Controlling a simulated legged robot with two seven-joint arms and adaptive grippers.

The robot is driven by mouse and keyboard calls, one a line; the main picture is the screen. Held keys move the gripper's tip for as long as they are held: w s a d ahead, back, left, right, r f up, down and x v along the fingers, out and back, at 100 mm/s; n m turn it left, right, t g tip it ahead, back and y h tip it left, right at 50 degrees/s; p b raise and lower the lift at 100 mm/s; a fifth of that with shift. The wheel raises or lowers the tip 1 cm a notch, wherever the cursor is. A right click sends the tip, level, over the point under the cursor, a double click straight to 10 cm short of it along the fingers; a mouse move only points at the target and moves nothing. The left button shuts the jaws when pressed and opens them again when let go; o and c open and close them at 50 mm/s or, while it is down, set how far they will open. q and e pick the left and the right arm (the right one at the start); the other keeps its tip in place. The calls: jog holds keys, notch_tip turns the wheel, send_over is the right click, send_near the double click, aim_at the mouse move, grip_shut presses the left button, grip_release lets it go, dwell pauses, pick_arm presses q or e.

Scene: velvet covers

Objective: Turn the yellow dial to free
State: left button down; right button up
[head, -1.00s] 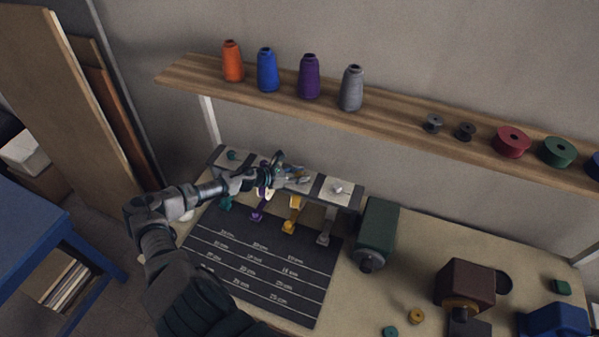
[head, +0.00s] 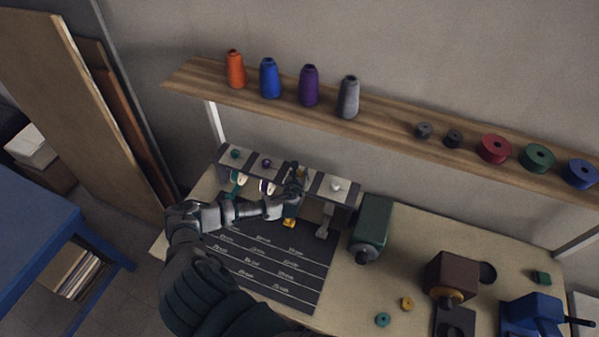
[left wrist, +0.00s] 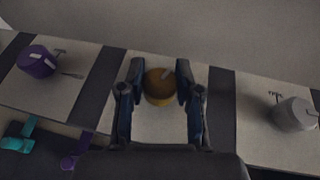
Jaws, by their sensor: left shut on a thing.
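The yellow dial (left wrist: 160,88) sits on a pale plate of the dial panel (left wrist: 140,126) in the left wrist view. A light pointer mark on its top points up and to the right. My left gripper (left wrist: 160,92) has a finger on each side of the dial and is shut on it. In the head view my left gripper (head: 297,178) is at the panel and hides the dial. Any lettering beside the yellow dial is hidden or too small to read. My right gripper is not in view.
A purple dial (left wrist: 38,62) is to the left and a grey dial (left wrist: 294,113) to the right, both clear of the fingers. Yellow (head: 290,222) and grey (head: 323,230) tabs hang below the panel. A dark green box (head: 371,222) stands right of it. A shelf (head: 385,125) runs above.

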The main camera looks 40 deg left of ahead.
pick_arm(q)
jog(key=n+g+y, duration=0.3)
jog(key=n+y, duration=0.1)
jog(key=n, duration=0.1)
jog(key=shift+w+r+g+y, duration=0.1)
jog(key=shift+r+g+y, duration=0.1)
jog(key=shift+g+y, duration=0.15)
jog(key=shift+a+g, duration=0.1)
jog(key=shift+g, duration=0.15)
jog(key=c, duration=1)
grip_release()
jog(key=shift+c, duration=0.2)
jog(key=shift+o, duration=1.4)
jog(key=shift+f, duration=0.1)
jog(key=v, duration=1.2)
jog(key=shift+f, duration=0.15)
